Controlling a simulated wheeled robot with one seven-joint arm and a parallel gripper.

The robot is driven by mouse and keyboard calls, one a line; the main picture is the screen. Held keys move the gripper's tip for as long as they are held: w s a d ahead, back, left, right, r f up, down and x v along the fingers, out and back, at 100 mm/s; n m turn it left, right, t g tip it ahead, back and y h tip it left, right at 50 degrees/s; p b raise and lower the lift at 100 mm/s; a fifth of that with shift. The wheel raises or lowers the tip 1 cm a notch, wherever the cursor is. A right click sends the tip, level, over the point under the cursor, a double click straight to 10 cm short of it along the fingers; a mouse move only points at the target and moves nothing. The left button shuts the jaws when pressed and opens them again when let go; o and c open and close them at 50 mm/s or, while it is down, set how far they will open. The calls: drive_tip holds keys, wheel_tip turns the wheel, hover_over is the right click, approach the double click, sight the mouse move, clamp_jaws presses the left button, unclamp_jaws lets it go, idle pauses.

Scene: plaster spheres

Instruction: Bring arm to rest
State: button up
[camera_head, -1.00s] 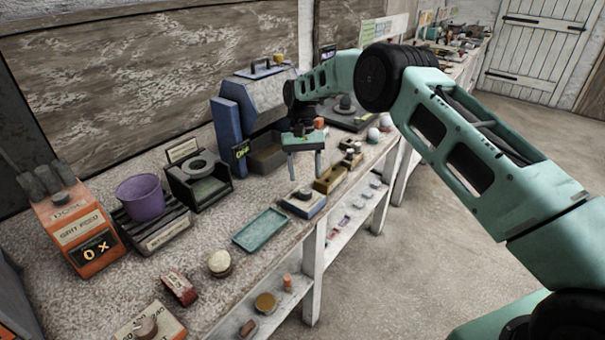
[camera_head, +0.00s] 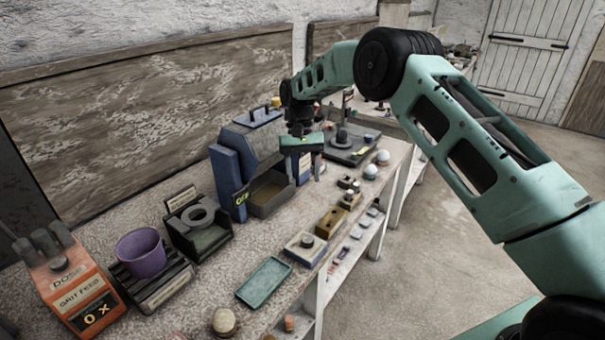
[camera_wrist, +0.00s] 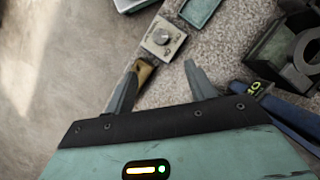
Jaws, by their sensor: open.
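My gripper (camera_head: 304,166) hangs above the workbench (camera_head: 330,255), near the open bin of the blue machine (camera_head: 232,170). In the wrist view my gripper (camera_wrist: 158,85) has its two fingers spread apart with nothing between them. Below and beyond the fingers lie a brass-coloured block (camera_wrist: 145,72) and a dial box (camera_wrist: 163,38). My arm reaches in from the right, bent at a high elbow.
An orange grit feed box (camera_head: 80,290), a purple bucket (camera_head: 141,253), a black holder with a grey ring (camera_head: 198,222) and a teal tray (camera_head: 264,283) stand on the bench. Pale spheres (camera_head: 382,157) sit near its right edge. The floor to the right is clear.

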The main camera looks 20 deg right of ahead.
drive_tip(key=s+a+r+n+t+b, duration=0.1)
drive_tip(key=s+a+r+n, duration=0.1)
drive_tip(key=s+a+r, duration=0.3)
drive_tip(key=s+a+r+n, duration=0.1)
drive_tip(key=s+a, duration=0.2)
drive_tip(key=s, duration=0.3)
drive_tip(key=s+a+r+n+t+b, duration=0.1)
drive_tip(key=s+a+r+n, duration=0.1)
drive_tip(key=s+a+r, duration=0.3)
drive_tip(key=s+d+f+n+t+b, duration=0.1)
drive_tip(key=s+d+f+n, duration=0.1)
drive_tip(key=s, duration=1)
drive_tip(key=s+d+f+n+t+b, duration=0.1)
drive_tip(key=s+d+f+n, duration=0.1)
drive_tip(key=s, duration=1.1)
drive_tip(key=shift+s+d+f, duration=0.15)
drive_tip(key=shift+s, duration=0.05)
